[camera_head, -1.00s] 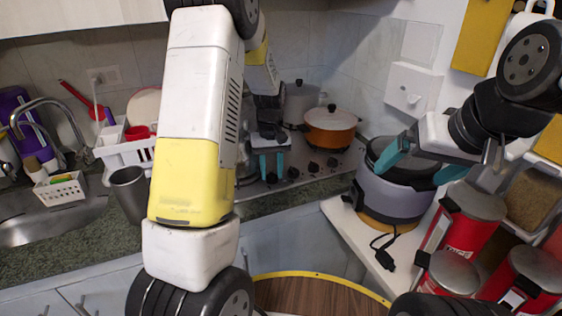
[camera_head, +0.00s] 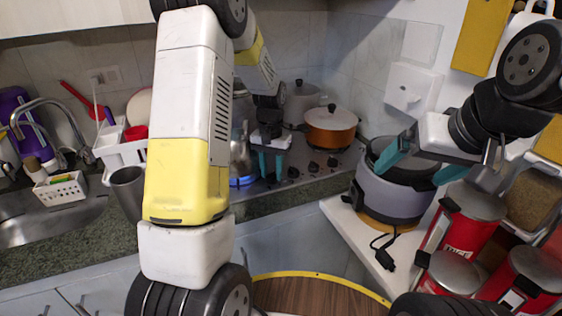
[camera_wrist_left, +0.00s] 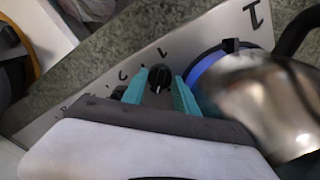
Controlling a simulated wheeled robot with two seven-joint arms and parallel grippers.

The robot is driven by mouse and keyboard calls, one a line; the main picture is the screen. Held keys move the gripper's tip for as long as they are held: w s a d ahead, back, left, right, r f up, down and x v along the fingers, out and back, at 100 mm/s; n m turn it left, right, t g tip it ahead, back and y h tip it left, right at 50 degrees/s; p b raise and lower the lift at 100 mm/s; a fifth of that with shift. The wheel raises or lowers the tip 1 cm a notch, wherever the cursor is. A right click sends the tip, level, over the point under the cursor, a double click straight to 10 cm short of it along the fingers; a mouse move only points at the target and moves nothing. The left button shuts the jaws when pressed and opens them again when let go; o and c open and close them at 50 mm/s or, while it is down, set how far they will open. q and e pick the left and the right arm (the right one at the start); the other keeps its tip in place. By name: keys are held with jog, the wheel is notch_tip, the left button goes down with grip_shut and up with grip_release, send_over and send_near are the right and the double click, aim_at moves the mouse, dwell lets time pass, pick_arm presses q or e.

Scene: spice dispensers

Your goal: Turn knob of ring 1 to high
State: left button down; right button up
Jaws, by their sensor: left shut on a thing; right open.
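My left gripper (camera_head: 271,172) is at the front edge of the stove. In the left wrist view, its teal fingers (camera_wrist_left: 160,92) are on either side of a black knob (camera_wrist_left: 159,77), shut on it. The knob has a light mark on its face.
More black knobs (camera_head: 313,167) line the stove front to the right. An orange pot (camera_head: 331,128) and a grey pot (camera_head: 299,102) stand behind. The grey cooker (camera_head: 388,200) sits on a white shelf, with red canisters (camera_head: 466,226) beside it.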

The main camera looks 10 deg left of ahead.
pick_arm(q)
jog(key=c, duration=0.9)
grip_release()
jog(key=shift+c, duration=0.2)
